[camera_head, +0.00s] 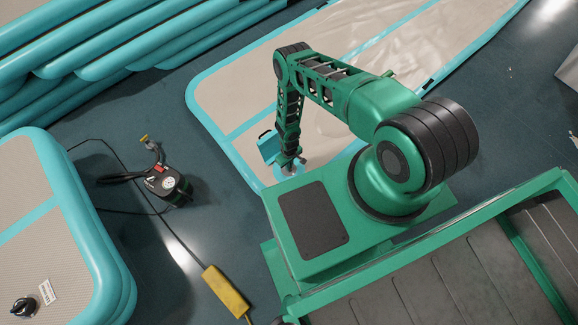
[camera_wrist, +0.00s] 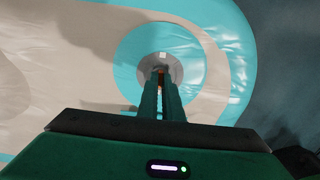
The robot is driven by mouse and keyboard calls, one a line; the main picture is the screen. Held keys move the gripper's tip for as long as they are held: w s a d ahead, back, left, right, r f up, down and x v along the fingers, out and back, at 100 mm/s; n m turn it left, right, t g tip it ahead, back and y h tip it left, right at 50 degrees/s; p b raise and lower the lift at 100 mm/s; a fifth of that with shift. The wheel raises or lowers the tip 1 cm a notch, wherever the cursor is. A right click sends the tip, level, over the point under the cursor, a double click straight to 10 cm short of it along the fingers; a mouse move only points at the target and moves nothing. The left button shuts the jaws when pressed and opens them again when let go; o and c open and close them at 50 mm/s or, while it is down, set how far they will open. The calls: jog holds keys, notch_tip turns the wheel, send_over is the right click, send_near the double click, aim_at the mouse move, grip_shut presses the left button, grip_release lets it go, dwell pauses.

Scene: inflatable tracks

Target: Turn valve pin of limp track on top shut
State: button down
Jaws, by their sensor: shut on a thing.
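The limp track (camera_head: 237,90) lies on the floor under my arm, beige with a teal border, its surface wrinkled. In the wrist view the beige and teal track (camera_wrist: 75,60) fills the left and middle. The fingers hide most of the pin. In the head view my gripper (camera_head: 287,164) is low over the track's near end.
A black pump (camera_head: 170,188) with a hose and cable stands on the dark floor, left of my arm. An inflated track (camera_head: 60,225) lies at lower left, with a black valve cap (camera_head: 24,306). Stacked tracks (camera_head: 110,50) fill the upper left. A yellow box (camera_head: 226,291) lies on the cable.

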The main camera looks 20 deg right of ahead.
jog(key=shift+w, duration=0.25)
jog(key=c, duration=2)
grip_release()
jog(key=shift+o, duration=0.3)
jog(key=shift+s, duration=0.1)
jog(key=shift+r, duration=0.1)
notch_tip(320, 180, up, 11)
jog(key=shift+f, duration=0.2)
